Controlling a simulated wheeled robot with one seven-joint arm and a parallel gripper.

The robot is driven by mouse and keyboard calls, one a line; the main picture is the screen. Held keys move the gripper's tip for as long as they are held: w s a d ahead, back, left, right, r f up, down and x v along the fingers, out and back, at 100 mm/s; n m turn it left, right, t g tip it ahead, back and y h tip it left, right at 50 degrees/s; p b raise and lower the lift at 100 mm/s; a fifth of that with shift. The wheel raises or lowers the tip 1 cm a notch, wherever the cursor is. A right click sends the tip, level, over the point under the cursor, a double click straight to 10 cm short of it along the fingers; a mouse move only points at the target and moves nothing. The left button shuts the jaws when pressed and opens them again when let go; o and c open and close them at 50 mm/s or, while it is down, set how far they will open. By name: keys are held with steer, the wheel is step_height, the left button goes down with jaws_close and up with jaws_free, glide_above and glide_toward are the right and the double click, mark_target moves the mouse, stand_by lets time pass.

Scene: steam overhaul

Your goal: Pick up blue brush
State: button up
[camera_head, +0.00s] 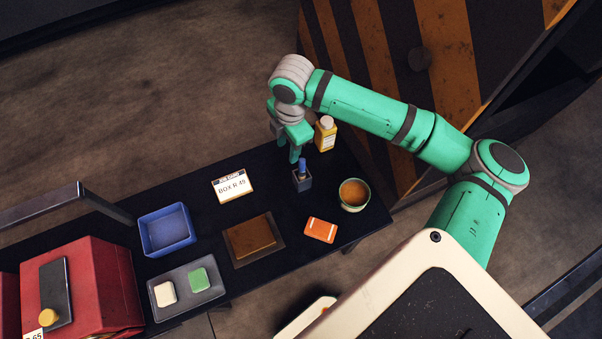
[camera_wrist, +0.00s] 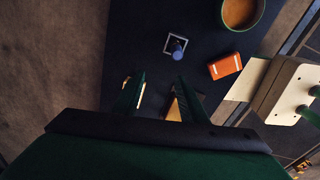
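The blue brush (camera_head: 302,165) stands upright in a small dark square holder (camera_head: 302,183) on the black table, with its blue end showing above. Its lower part is hidden inside the holder. In the wrist view the brush (camera_wrist: 179,51) and holder (camera_wrist: 169,42) lie ahead of the fingertips. My gripper (camera_head: 288,150) is above the table's back edge, just behind the brush and apart from it. In the wrist view the two fingers of my gripper (camera_wrist: 160,84) are spread, and neither touches the brush.
A yellow bottle (camera_head: 325,134) stands close to the right of my gripper. A bowl of orange-brown contents (camera_head: 354,194) and an orange box (camera_head: 320,230) are near the holder. A label sign (camera_head: 232,186), brown tray (camera_head: 252,239) and blue bin (camera_head: 167,230) stand to the left.

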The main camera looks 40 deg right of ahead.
mark_target(302, 166)
steer(key=shift+s+d+f+g+h, duration=0.1)
steer(key=shift+s+d+g+h, duration=0.25)
steer(key=shift+s+d, duration=0.85)
step_height(302, 166, down, 4)
steer(key=shift+d+f, duration=0.1)
steer(key=shift+f, duration=0.15)
steer(key=shift+d+f, duration=0.15)
steer(key=shift+f, duration=2.9)
jaws_close()
